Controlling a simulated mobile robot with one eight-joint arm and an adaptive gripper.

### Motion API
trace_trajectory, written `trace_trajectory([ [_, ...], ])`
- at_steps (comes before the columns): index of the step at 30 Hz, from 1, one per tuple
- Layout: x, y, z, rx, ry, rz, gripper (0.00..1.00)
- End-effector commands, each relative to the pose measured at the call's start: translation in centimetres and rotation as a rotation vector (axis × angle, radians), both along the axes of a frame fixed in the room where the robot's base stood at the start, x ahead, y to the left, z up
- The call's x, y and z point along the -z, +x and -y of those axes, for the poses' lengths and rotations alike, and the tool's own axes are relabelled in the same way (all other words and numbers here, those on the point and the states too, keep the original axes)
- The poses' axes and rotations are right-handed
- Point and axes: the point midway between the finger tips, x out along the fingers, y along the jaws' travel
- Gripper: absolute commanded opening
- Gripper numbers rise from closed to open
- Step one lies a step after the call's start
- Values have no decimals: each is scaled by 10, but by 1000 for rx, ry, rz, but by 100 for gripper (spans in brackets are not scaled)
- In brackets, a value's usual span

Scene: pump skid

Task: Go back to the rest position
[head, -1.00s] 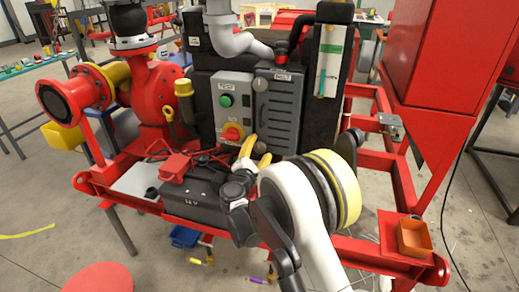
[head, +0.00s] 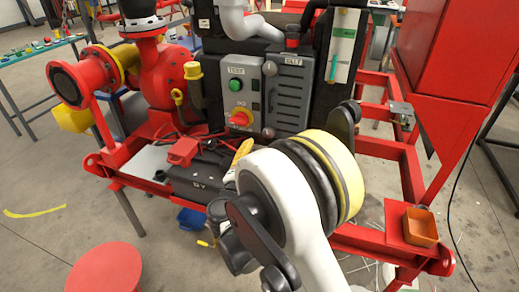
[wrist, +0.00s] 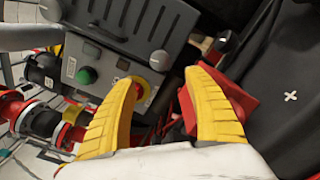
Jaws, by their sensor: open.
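My gripper (wrist: 163,80) shows in the wrist view with its two yellow fingers apart and nothing between them. In the head view my white arm with its black and yellow joint rises at the front centre and hides most of the gripper. A bit of yellow finger (head: 243,150) shows just past the arm, in front of the skid. The grey control box (head: 239,92) stands beyond it, with a green button (head: 235,85) and a red and yellow rotary switch (head: 240,118). In the wrist view the switch (wrist: 139,88) appears between the fingers, further off.
The red skid frame (head: 365,240) surrounds the pump (head: 165,85) and a dark battery-like box (head: 195,182). An orange tray (head: 420,226) sits at its right corner. A red cabinet (head: 450,60) stands at right. A red round stool (head: 105,268) is at front left, with open floor nearby.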

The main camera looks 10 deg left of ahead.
Motion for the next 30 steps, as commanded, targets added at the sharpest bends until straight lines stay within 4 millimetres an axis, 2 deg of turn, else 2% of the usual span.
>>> trace_trajectory([
  [12,-1,1,2,3,3,-2,62],
  [14,-4,3,7,11,16,-11,62],
  [17,-15,10,28,42,73,-46,62],
  [20,-34,19,72,108,192,-112,62],
  [23,-55,18,130,200,363,-194,62],
  [26,-72,7,185,296,540,-263,62],
  [30,-88,-28,253,431,797,-341,62],
])
